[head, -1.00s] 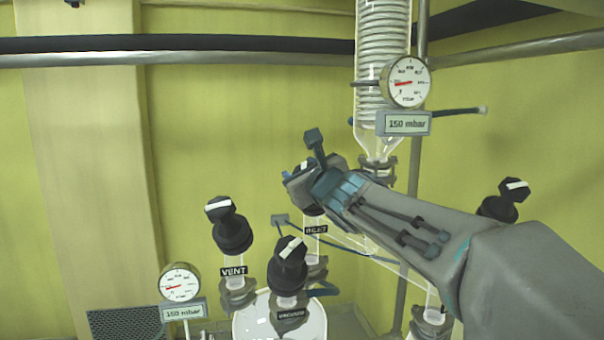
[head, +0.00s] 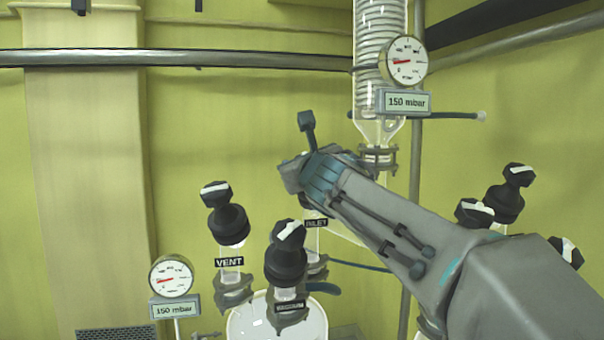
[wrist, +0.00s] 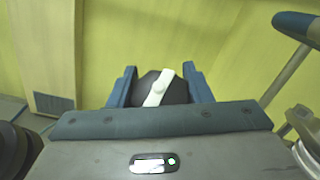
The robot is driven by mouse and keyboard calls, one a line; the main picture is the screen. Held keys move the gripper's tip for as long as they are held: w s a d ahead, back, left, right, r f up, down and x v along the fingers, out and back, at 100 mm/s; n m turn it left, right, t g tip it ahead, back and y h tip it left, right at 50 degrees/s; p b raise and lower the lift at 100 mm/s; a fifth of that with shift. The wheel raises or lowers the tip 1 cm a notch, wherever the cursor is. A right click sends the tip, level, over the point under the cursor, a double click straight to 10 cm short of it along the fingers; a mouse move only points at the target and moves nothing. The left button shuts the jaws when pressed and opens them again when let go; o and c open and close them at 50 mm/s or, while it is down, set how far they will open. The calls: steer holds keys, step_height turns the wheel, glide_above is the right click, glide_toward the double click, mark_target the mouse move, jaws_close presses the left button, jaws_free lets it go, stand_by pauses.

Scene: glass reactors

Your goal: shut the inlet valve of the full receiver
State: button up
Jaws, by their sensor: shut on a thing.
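The inlet valve, with its "INLET" label (head: 316,223), stands behind the vacuum valve on the left receiver (head: 262,318). My gripper (head: 292,172) is at the top of this valve and mostly hides its knob in the head view. In the wrist view the black inlet knob (wrist: 174,92) with a white bar sits between my two blue fingers (wrist: 160,86), which are shut on it. The white bar slants from upper right to lower left. The receiver is cut off by the lower picture edge, so its contents are unclear.
The vent valve (head: 228,222) and vacuum valve (head: 287,255) stand close by, left and front. More black knobs (head: 510,193) stand at right, partly behind my arm. A glass coil column (head: 380,75) with a 150 mbar gauge (head: 405,60) rises behind. Another gauge (head: 172,277) is lower left.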

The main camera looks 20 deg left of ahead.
steer(key=shift+f+m+t+h+b, duration=0.15)
steer(key=shift+m+t+h+b, duration=0.5)
steer(key=shift+b, duration=1.1)
steer(key=shift+f+m+t+h+b, duration=0.15)
steer(key=shift+m+t+h+b, duration=0.2)
steer(key=shift+m+h+b, duration=0.95)
steer(key=shift+b, duration=0.75)
steer(key=shift+w+d+r+m+t+h+b, duration=0.1)
steer(key=shift+m+t+h+b, duration=0.3)
steer(key=shift+m+h, duration=0.2)
steer(key=shift+d+m+t+h+b, duration=0.1)
steer(key=shift+m+t+h+b, duration=0.25)
steer(key=shift+m+h, duration=0.2)
steer(key=m+h, duration=0.2)
steer(key=h, duration=0.1)
steer(key=m+h+p, duration=0.1)
steer(key=m, duration=0.1)
steer(key=shift+d+r+t+h, duration=0.15)
steer(key=shift+r+t+h, duration=0.15)
steer(key=shift+h, duration=0.1)
steer(key=shift+d+m+h+p, duration=0.2)
steer(key=shift+m+h+p, duration=0.35)
steer(key=shift+m+h, duration=0.7)
steer(key=shift+f+m+h, duration=0.1)
steer(key=shift+m+h, duration=0.15)
steer(key=shift+h, duration=0.1)
steer(key=o, duration=1)
